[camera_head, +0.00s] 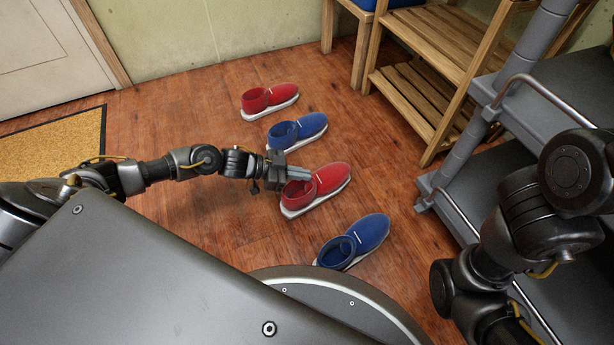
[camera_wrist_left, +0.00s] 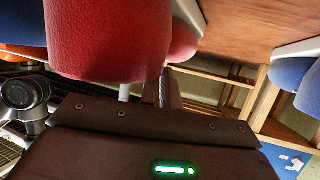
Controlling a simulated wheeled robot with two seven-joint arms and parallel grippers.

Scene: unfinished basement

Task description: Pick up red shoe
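Two red shoes with white soles stand on the wooden floor in the head view: a far one (camera_head: 270,98) and a nearer one (camera_head: 328,180). My left gripper (camera_head: 299,179) is at the nearer red shoe, its fingers at the heel opening. In the left wrist view this red shoe (camera_wrist_left: 110,40) fills the upper middle, very close, and hides most of the fingers. I cannot tell whether they are open or shut on the heel wall. The shoe appears to rest on the floor. My right arm shows at the right; its gripper is out of view.
A blue shoe (camera_head: 298,131) stands beyond the nearer red one, and another blue shoe (camera_head: 357,240) stands closer to me. A wooden rack (camera_head: 412,98) and a grey shelf cart (camera_head: 475,185) stand at the right. A yellow-brown mat (camera_head: 60,140) lies by the door (camera_head: 50,55). Floor left of the shoes is clear.

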